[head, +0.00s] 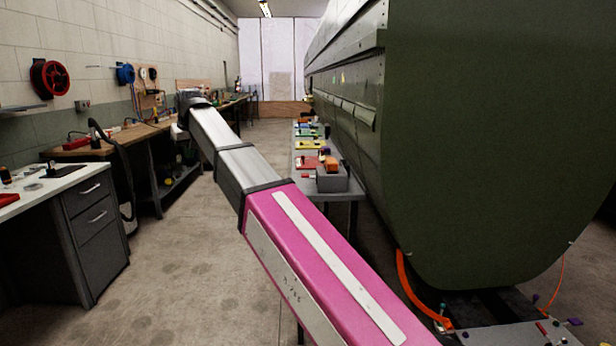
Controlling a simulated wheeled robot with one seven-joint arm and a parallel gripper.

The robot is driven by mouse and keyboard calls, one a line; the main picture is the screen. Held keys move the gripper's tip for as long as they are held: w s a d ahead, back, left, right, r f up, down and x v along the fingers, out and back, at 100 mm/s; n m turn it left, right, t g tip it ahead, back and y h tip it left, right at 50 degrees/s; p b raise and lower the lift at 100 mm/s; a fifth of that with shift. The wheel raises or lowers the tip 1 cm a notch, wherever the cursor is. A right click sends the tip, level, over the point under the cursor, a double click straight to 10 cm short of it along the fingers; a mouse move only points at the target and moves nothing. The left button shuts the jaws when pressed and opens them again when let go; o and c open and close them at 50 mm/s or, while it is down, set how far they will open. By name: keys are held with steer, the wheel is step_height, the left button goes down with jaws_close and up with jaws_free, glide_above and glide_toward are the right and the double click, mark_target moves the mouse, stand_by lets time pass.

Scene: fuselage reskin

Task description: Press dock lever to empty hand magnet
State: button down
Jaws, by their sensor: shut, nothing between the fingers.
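A grey block-shaped fixture (332,178) stands at the near end of a narrow grey table (350,193) in the head view. An orange piece (331,164) sits on top of it, and a small red part shows at its left side. They may be the dock, hand magnet and lever, but they are too small to tell for certain. My arm, pink then silver, reaches from the lower right to the upper left, left of this table. Its far end bends at a dark joint; my gripper is not visible there.
A large green fuselage (480,140) fills the right side. Several coloured trays line the narrow table beyond the fixture. A white-topped drawer cabinet (92,215) and wooden workbenches (125,140) stand along the left wall. The floor aisle (170,275) between is clear.

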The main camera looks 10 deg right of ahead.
stand_by(0.9)
steer(key=s+d+f+m+g+h, duration=0.1)
steer(key=d+f+m, duration=0.1)
steer(key=d+f, duration=1.1)
steer(key=s+d+f+m+g+h, duration=0.1)
steer(key=s+d+f, duration=0.1)
steer(key=d+f, duration=1.15)
steer(key=s+d+f+m, duration=0.1)
steer(key=s+d+f, duration=0.4)
steer(key=f, duration=0.3)
steer(key=s+d+f+m+g, duration=0.1)
steer(key=s+d+f, duration=0.4)
steer(key=s+f, duration=0.2)
steer(key=s+d+f+m+g, duration=0.1)
steer(key=s+d+f, duration=0.4)
steer(key=f, duration=0.4)
steer(key=shift+s+d, duration=0.25)
steer(key=shift+s, duration=0.15)
steer(key=shift+f, duration=0.1)
